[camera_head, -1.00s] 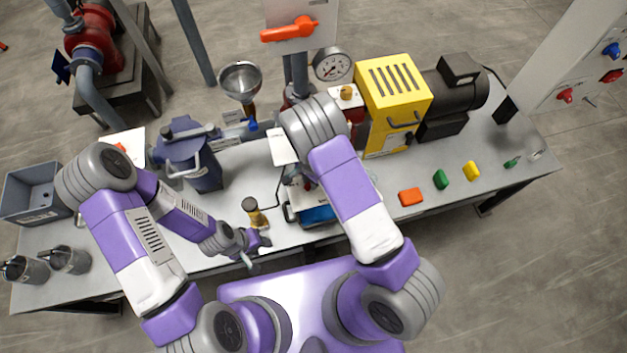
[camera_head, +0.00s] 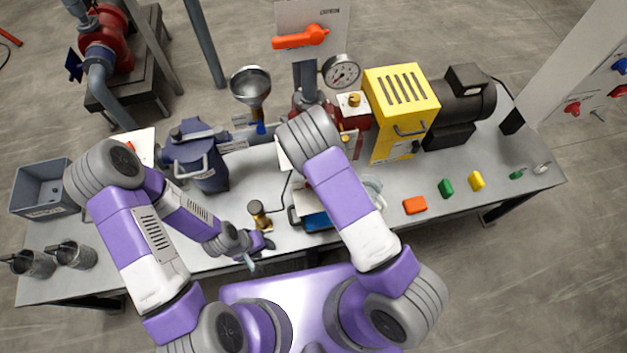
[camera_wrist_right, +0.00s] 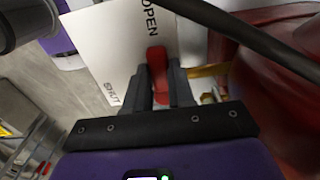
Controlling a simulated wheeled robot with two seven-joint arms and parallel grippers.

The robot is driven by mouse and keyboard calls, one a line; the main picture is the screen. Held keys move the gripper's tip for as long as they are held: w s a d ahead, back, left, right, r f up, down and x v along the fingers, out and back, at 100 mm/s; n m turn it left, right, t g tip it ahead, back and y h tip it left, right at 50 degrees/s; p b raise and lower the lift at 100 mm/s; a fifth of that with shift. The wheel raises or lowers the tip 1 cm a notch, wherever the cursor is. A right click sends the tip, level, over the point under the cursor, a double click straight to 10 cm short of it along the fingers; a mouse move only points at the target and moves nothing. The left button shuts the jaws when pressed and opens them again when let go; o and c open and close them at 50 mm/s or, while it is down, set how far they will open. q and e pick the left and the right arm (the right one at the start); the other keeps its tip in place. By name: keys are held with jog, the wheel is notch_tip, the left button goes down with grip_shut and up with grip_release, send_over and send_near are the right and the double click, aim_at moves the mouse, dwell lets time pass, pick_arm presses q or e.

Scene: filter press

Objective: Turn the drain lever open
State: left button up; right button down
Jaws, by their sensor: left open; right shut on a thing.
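The red drain lever (camera_wrist_right: 158,75) shows in the right wrist view, in front of a white plate (camera_wrist_right: 112,50) marked OPEN and SHUT. The lever's upper end points toward the word OPEN. My right gripper (camera_wrist_right: 160,88) is shut on this lever, one dark finger on each side. In the head view my right arm hides the right gripper and the lever. My left gripper (camera_head: 262,253) is open and empty over the table's front edge, beside a small brass-and-black object (camera_head: 259,214).
A dark rod (camera_wrist_right: 250,38) crosses close above the right gripper, and a red rounded body (camera_wrist_right: 275,115) lies right of it. A funnel (camera_head: 251,82), a gauge (camera_head: 341,71) and a yellow housing (camera_head: 402,100) stand at the back. Coloured blocks (camera_head: 446,188) lie on the right.

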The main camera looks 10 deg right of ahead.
dwell(0.3)
jog(key=c, duration=1)
grip_release()
jog(key=shift+o, duration=0.2)
jog(key=shift+r, duration=0.1)
